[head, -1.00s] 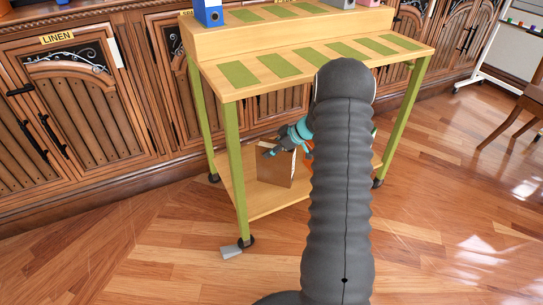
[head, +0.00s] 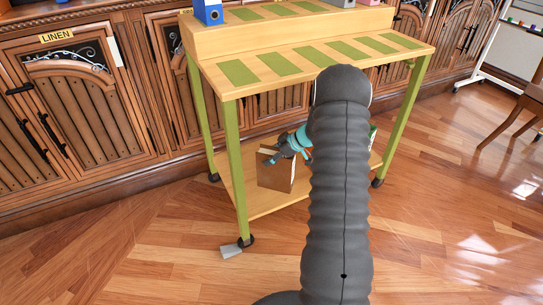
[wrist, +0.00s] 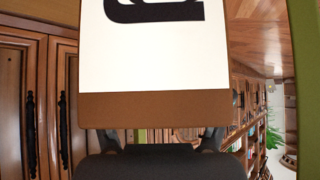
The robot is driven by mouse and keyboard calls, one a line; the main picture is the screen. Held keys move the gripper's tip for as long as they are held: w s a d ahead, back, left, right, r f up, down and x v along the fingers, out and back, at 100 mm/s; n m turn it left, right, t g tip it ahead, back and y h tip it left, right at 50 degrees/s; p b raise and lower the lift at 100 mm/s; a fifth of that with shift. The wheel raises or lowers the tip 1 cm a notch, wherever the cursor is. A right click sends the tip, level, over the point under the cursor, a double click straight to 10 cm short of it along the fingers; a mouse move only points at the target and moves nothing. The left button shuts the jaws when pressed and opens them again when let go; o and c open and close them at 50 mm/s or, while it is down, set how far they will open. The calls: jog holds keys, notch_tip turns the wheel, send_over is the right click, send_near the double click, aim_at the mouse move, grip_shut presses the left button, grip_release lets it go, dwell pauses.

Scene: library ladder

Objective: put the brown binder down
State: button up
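The brown binder (head: 275,175) is upright over the lower shelf (head: 240,208) of the wooden trolley, below its stepped top. I cannot tell whether its bottom edge touches the shelf. My gripper (head: 281,154) is at the binder's upper part, with a finger across its near side, and appears shut on it. In the wrist view the binder (wrist: 155,108) fills the upper middle, showing a brown face with a white label and black mark. It hides the fingertips. My arm hides the right part of the lower shelf.
The trolley top (head: 285,65) has green patches, with a blue binder (head: 208,13) on the upper step. Green legs (head: 234,170) frame the lower shelf. Carved cabinets stand behind. A chair (head: 520,105) is at the right.

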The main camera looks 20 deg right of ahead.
jog(key=shift+r+p, duration=0.2)
jog(key=shift+p, duration=0.15)
jog(key=v, duration=1.2)
